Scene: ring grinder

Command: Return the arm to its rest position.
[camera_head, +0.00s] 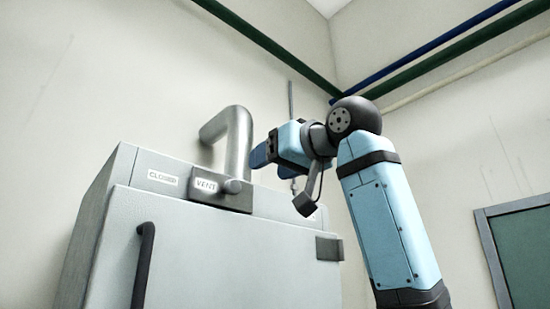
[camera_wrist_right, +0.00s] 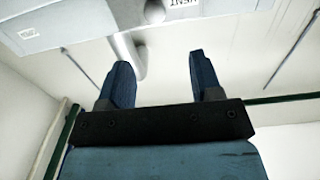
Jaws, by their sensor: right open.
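My right arm (camera_head: 392,225) rises from the lower right in the head view and bends at the top toward the left. My right gripper (camera_head: 262,155) points left, beside the bent metal pipe on top of the grey cabinet, with its fingers partly in view. In the right wrist view my right gripper (camera_wrist_right: 158,82) shows two blue fingers apart with nothing between them. The pipe (camera_wrist_right: 128,52) shows beyond the fingers there; whether they touch it I cannot tell. My left gripper is not in view.
The grey cabinet (camera_head: 225,255) has a black handle (camera_head: 143,265), a vent slider (camera_head: 232,186) and a label reading CLOSED (camera_head: 162,177). Green and blue pipes run along the upper walls. A green framed panel (camera_head: 525,255) is at the right.

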